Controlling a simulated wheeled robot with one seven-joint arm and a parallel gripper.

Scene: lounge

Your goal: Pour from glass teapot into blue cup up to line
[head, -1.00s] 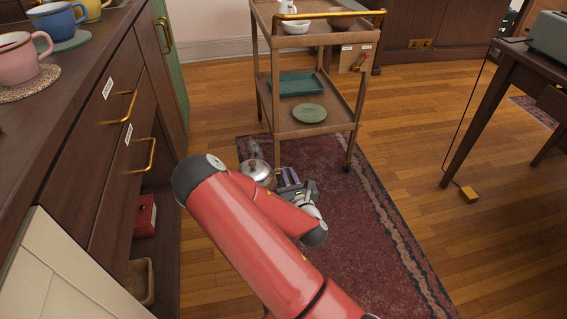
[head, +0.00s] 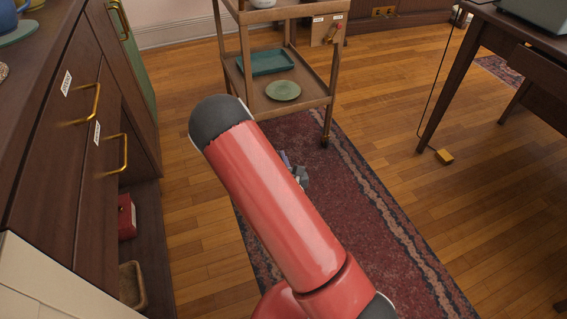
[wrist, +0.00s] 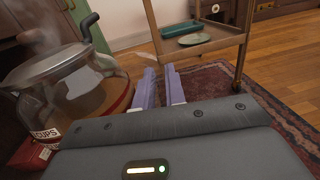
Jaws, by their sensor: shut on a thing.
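The glass teapot (wrist: 70,85) is large at the left of the wrist view, with brown liquid inside, a lid with a dark handle and steam around it. My gripper (wrist: 158,88) shows there with two lilac fingers beside the teapot, shut on it; the exact contact is hard to see. In the head view my red arm hides the teapot and most of the gripper, low over the rug. The blue cup (head: 10,17) stands on a teal coaster (head: 19,33) on the counter, cut off by the top left edge. Its fill line is not visible.
A wooden trolley (head: 322,103) with a teal tray (head: 265,62) and green plate (head: 283,90) stands ahead. Drawers with brass handles (head: 113,153) line the left, above a red box (head: 127,217). A dark desk (head: 470,50) is at right. The rug (head: 370,215) between is open.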

